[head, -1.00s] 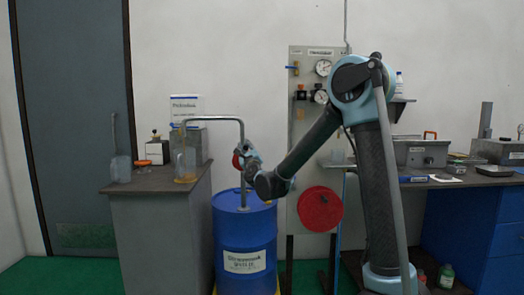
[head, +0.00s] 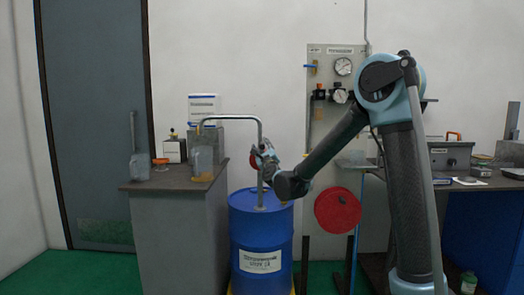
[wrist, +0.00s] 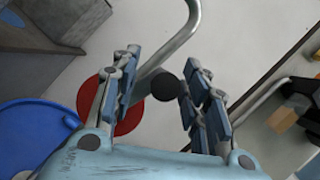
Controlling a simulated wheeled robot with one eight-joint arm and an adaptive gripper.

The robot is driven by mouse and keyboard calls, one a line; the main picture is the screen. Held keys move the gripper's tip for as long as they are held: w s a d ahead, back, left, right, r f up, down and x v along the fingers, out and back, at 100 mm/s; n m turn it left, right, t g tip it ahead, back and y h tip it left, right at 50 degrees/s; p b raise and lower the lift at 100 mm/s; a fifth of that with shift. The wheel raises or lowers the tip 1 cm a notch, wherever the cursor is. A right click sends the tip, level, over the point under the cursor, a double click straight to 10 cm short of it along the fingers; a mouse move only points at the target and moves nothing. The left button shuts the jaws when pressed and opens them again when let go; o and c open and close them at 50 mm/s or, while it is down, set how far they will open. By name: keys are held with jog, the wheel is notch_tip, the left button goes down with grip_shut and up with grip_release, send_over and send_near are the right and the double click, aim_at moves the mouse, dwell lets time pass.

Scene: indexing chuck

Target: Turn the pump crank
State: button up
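The pump has a bent grey pipe (head: 230,117) rising from a blue drum (head: 261,228). Its red round body (head: 253,160) is mostly hidden behind my gripper (head: 266,156) in the head view. In the wrist view the red disc (wrist: 128,114) and the pipe (wrist: 180,40) show behind the fingers. A black round knob (wrist: 165,86), seemingly the crank's handle, sits between the fingers of my gripper (wrist: 160,62). The fingers are apart. The knob lies close to the right finger, with a gap to the left one. The crank arm itself is hard to make out.
A grey cabinet (head: 178,230) with a jug (head: 202,165) under the spout stands left of the drum. A gauge panel (head: 320,130) and a red reel (head: 337,209) stand to its right. A bench (head: 500,185) is at the far right. Green floor shows at the left.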

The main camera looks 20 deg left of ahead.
jog(key=v, duration=1.2)
jog(key=shift+w, duration=0.1)
dwell(0.9)
